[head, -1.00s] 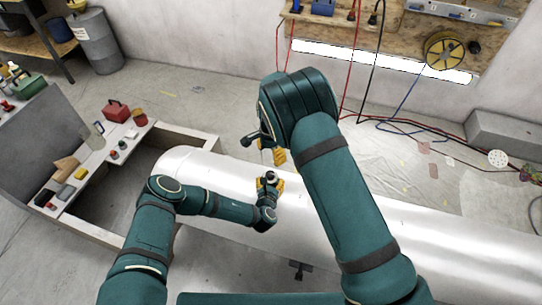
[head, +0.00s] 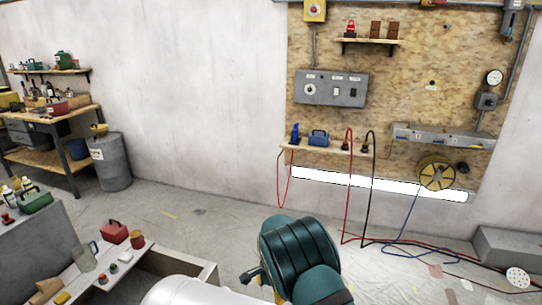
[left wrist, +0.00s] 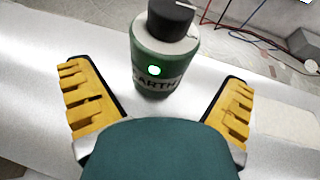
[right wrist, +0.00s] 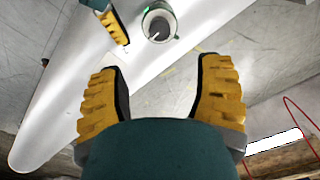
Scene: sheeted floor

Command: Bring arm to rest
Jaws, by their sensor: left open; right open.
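My left gripper (left wrist: 156,75) is open in the left wrist view, with its yellow fingers spread apart. A green and white post (left wrist: 165,60) with a black cap and an "EARTH" label stands between and beyond them, with a green light on its side. It stands on a silver cylinder (left wrist: 285,90). My right gripper (right wrist: 157,65) is open and empty in the right wrist view, above the cylinder (right wrist: 85,75). There the post (right wrist: 158,22) shows from above, beside a yellow finger of my left gripper. The head view shows part of my right arm; my left arm is out of that view.
A plywood board (head: 400,80) with a switch box (head: 330,88) hangs on the back wall. Cables and a yellow reel (head: 437,173) are at the right. A workbench (head: 45,120), a grey drum (head: 112,160) and a tool bench (head: 75,285) stand at the left. Bare floor lies behind the cylinder.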

